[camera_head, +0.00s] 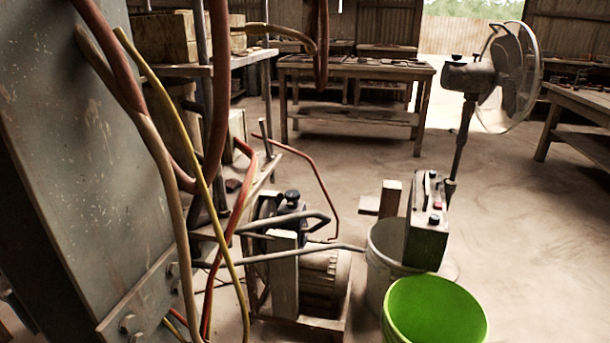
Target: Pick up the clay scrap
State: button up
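I cannot make out a clay scrap for certain. A small dark reddish lump (233,185) lies on the low bench behind the hoses; it is too small to tell whether it is clay. My gripper is not in view. The hoses and the grey metal frame hide part of that bench.
A large grey metal frame (90,170) with hoses fills the left. A motor unit (318,275), a pale bucket (380,265), a control box (427,240) and a green bucket (435,312) stand in front. A fan (512,75) and a table (355,68) stand behind. The right floor is clear.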

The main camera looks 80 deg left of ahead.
aim_at(231, 184)
jog(key=i, duration=1.85)
jog(key=u, duration=4.35)
jog(key=i, duration=1.7)
jog(key=z, duration=0.05)
